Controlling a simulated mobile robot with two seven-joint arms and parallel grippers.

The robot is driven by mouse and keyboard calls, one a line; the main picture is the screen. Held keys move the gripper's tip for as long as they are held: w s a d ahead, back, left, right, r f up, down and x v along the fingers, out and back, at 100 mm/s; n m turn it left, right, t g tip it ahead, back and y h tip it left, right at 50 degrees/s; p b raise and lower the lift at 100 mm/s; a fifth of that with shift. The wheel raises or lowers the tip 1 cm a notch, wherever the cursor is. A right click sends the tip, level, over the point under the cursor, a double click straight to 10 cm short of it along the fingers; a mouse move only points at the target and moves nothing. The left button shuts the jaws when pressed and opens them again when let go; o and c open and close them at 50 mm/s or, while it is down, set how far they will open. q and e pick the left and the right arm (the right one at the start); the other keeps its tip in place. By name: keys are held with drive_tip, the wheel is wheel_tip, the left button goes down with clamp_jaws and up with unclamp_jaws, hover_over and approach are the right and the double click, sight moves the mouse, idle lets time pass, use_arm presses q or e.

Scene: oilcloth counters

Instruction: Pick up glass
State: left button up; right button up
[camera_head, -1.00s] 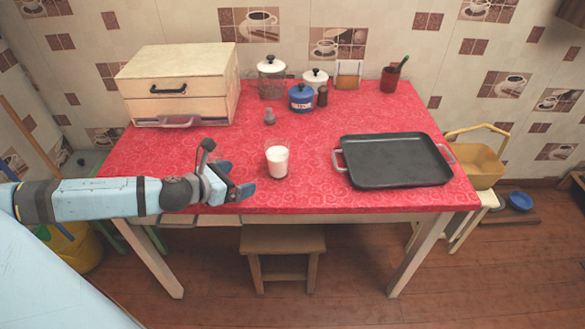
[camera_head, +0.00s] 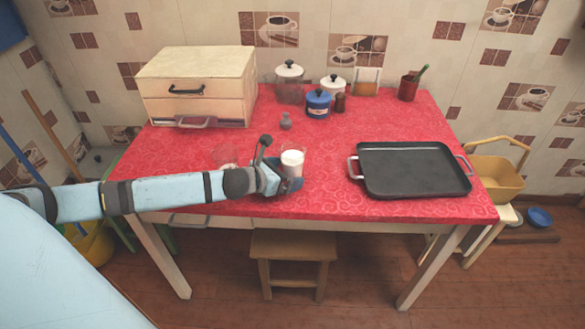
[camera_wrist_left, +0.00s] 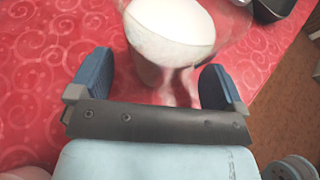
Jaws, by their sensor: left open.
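The glass (camera_head: 292,160) is clear, holds white milk and stands upright on the red table near its front middle. My left gripper (camera_head: 284,184) is low at the glass's near side, partly hidden behind its own wrist. In the left wrist view the open blue fingers (camera_wrist_left: 155,75) lie on either side of the glass (camera_wrist_left: 168,35), with its lower part between them. A gap shows at the left finger; whether the right finger touches the glass is hard to tell. My right gripper is not in view.
A black tray (camera_head: 412,170) lies to the right of the glass. A wooden drawer box (camera_head: 195,85), several canisters (camera_head: 318,103) and a small grey shaker (camera_head: 285,122) stand behind. A faint clear object (camera_head: 226,155) is left of the glass, beside my arm.

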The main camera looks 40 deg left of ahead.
use_arm(q)
drive_tip(key=shift+x, duration=1.1)
drive_tip(key=shift+s, duration=0.1)
drive_tip(key=c, duration=1)
drive_tip(key=shift+c, duration=1.2)
drive_tip(key=shift+a+r, duration=0.1)
drive_tip(key=shift+r, duration=0.1)
